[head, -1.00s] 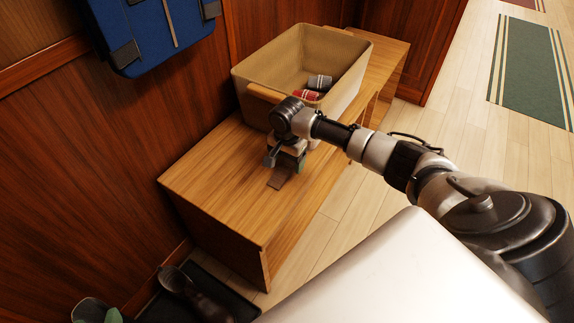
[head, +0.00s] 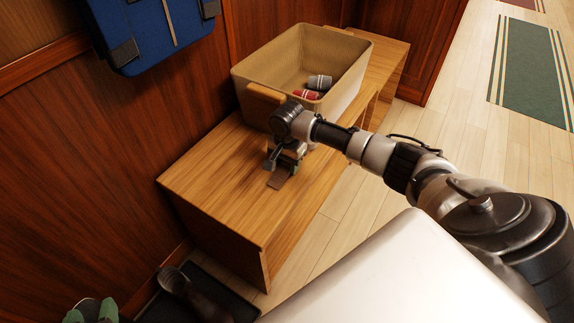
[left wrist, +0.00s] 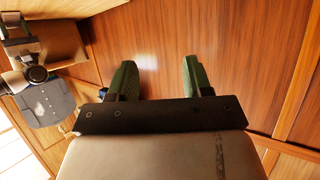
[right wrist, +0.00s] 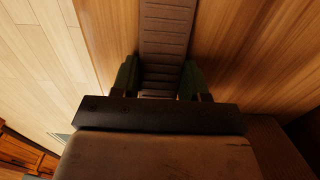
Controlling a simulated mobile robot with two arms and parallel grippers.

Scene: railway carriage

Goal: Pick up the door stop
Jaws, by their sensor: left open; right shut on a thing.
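The door stop (head: 279,179) is a brown wedge lying on the wooden bench. In the right wrist view the door stop (right wrist: 167,35) is a ridged brown strip running up between the fingers. My right gripper (head: 284,166) is shut on it, with a green-padded finger on each side (right wrist: 158,80). The door stop's near end is hidden by the gripper. My left gripper (head: 92,312) is at the bottom left of the head view, away from the bench. In the left wrist view its green fingers (left wrist: 155,80) are apart with nothing between them.
The wooden bench (head: 215,180) has a tan bin (head: 345,100) on it, holding a red rolled item (head: 306,95) and a grey one (head: 320,82). A dark boot (head: 190,292) stands on a black tray below. A blue bag (head: 150,35) hangs on the wall.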

